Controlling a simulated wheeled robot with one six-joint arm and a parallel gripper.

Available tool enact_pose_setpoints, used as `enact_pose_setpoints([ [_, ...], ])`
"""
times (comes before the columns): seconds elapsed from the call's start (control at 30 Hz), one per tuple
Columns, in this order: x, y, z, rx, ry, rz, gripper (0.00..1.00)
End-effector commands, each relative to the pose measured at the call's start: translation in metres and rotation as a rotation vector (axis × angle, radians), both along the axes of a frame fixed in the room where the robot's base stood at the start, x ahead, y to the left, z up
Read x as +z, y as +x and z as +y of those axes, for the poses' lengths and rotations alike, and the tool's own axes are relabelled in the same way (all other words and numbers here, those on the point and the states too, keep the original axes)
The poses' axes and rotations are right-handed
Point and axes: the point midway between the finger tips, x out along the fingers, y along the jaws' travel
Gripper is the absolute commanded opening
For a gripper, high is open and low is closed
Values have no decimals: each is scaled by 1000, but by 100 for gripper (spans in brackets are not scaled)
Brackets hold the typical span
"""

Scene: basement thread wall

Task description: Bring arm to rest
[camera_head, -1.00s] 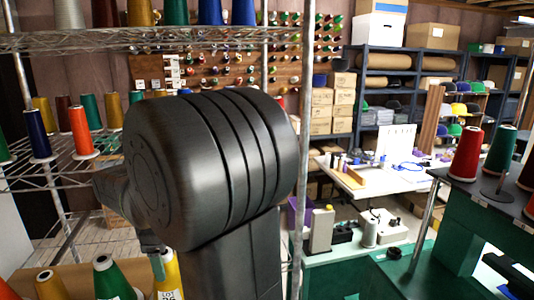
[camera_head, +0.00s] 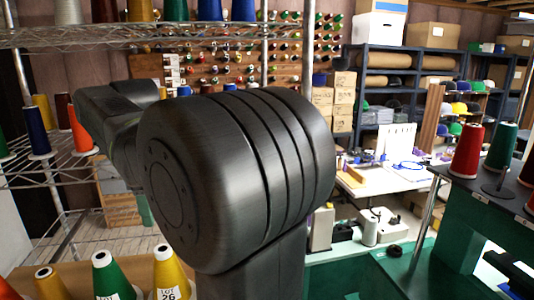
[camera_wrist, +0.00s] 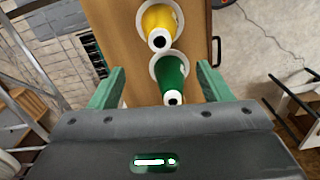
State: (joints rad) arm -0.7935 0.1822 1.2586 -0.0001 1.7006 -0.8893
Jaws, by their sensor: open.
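My gripper (camera_wrist: 160,70) shows in the wrist view with its two green fingers spread apart and nothing held between them. Beyond the fingers, a yellow thread cone (camera_wrist: 161,22) and a green thread cone (camera_wrist: 171,76) stand on a wooden board (camera_wrist: 118,30). I cannot tell how far they are from the fingers. In the head view my dark arm (camera_head: 235,170) fills the middle, its big joint in front and its forearm reaching back to the left by the wire shelf. The gripper is mostly hidden there behind the arm.
Wire shelves (camera_head: 60,178) with thread cones such as an orange cone (camera_head: 80,132) stand close at the left. Labelled cones, including a green cone (camera_head: 112,275), stand low at the front left. A green stand with a red cone (camera_head: 467,150) is at the right.

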Motion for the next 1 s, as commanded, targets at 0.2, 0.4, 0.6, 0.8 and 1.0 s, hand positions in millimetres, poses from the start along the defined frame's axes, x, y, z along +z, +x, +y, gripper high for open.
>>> enact_pose_setpoints([
  [0.2, -2, 0, 0, 0, 0, 0, 72],
  [0.4, -24, 0, 0, 0, -3, 4, 72],
  [0.6, -63, -1, -1, 0, -3, 3, 72],
  [0.8, -102, 0, 0, 0, -3, 4, 72],
  [1.0, -129, 0, 0, 0, -2, 3, 72],
])
